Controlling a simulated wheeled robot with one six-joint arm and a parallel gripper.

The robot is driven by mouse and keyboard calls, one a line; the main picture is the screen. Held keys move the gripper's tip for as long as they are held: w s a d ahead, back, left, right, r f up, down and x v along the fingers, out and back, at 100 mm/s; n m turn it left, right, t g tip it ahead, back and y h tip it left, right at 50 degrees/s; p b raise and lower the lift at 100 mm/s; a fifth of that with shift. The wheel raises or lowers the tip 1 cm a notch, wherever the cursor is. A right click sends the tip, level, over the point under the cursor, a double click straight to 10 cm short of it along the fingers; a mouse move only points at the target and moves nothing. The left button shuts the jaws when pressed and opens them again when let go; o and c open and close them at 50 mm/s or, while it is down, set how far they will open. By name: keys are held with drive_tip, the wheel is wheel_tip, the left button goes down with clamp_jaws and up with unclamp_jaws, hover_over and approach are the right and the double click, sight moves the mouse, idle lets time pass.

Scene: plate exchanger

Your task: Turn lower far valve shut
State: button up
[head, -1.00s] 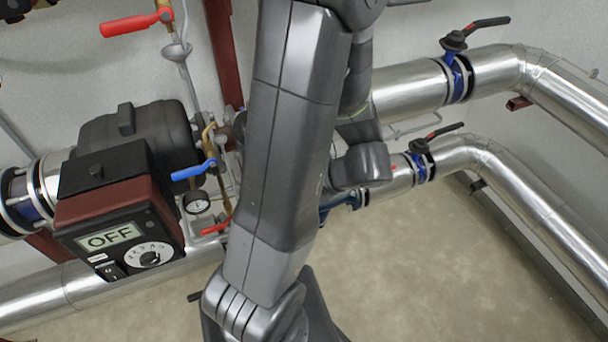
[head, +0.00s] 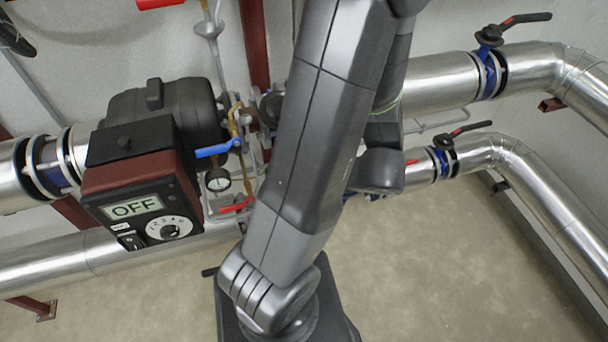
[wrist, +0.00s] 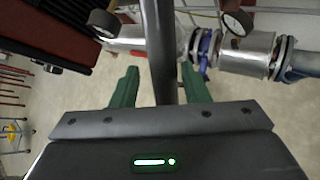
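The lower pipe at right carries a valve with a black lever (head: 460,134) and blue flange; the lever slants up to the right and has a red mark. Another black-lever valve (head: 512,24) sits on the upper pipe. My gripper (wrist: 159,69) shows in the wrist view with two green fingers apart and nothing held. A dark upright post (wrist: 162,45) appears between or behind the fingers. A pipe with blue flanges (wrist: 204,50) lies beyond, at upper right. In the head view, my arm hides the gripper and part of the lower pipe.
A black pump with a control box (head: 138,208) reading OFF stands at left. A blue-handled small valve (head: 218,148), a gauge (head: 217,179) and a red handle (head: 237,204) are left of my arm. The floor (head: 440,270) at lower right is clear.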

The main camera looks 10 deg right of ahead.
drive_tip(key=shift+d+r, duration=0.1)
drive_tip(key=shift+d, duration=0.05)
drive_tip(key=v, duration=1.3)
drive_tip(key=shift+s+d, duration=0.15)
drive_tip(key=shift+s, duration=0.1)
drive_tip(key=x, duration=1.3)
drive_tip(key=shift+w+a, duration=0.2)
drive_tip(key=shift+w, duration=0.1)
drive_tip(key=shift+d, duration=0.1)
